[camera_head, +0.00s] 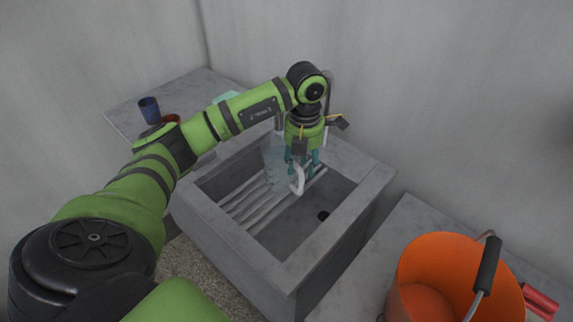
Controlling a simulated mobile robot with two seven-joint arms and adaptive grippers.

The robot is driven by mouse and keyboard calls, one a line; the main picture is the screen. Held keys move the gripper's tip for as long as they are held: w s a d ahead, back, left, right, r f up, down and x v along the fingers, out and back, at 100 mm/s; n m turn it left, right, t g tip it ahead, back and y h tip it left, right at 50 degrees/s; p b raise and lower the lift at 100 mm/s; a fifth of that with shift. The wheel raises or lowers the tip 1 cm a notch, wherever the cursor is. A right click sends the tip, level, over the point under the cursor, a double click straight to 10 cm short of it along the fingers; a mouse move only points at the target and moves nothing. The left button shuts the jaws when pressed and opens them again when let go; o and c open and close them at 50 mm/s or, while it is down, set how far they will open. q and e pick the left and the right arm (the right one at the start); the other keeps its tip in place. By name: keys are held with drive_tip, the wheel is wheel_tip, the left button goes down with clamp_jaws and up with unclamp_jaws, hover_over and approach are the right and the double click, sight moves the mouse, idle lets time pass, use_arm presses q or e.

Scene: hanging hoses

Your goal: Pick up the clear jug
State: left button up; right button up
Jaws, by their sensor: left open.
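The clear jug (276,165) stands on the slatted rack inside the grey sink, with its pale handle (298,179) toward the right. It is see-through, and my arm and gripper hide part of its upper right side. My left gripper (303,170) points down at the jug's handle side. Its teal fingers are open and look to be around or just beside the handle; I cannot tell whether they touch it. My right gripper does not show.
The grey stone sink (340,225) has raised walls around the jug and a dark drain (323,215). An orange bucket (425,270) stands on the right counter. A blue cup (149,109) and a reddish-brown dish (171,118) are on the left counter. A wall rises close behind.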

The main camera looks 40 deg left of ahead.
sight(303, 171)
use_arm(q)
drive_tip(key=shift+s+f+b, duration=0.1)
drive_tip(key=shift+f+b, duration=0.25)
drive_tip(key=shift+f, duration=0.5)
drive_tip(key=shift+w+f+p, duration=0.25)
drive_tip(key=shift+f+p, duration=0.1)
drive_tip(key=shift+f, duration=0.3)
wheel_tip(303, 171, down, 4)
drive_tip(key=shift+s+f+p, duration=0.15)
drive_tip(key=shift+f+p, duration=0.1)
drive_tip(key=shift+p, duration=0.55)
drive_tip(key=shift+f, duration=0.55)
clamp_jaws()
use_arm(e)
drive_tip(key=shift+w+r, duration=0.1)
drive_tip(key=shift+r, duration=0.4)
use_arm(q)
drive_tip(key=shift+r, duration=0.1)
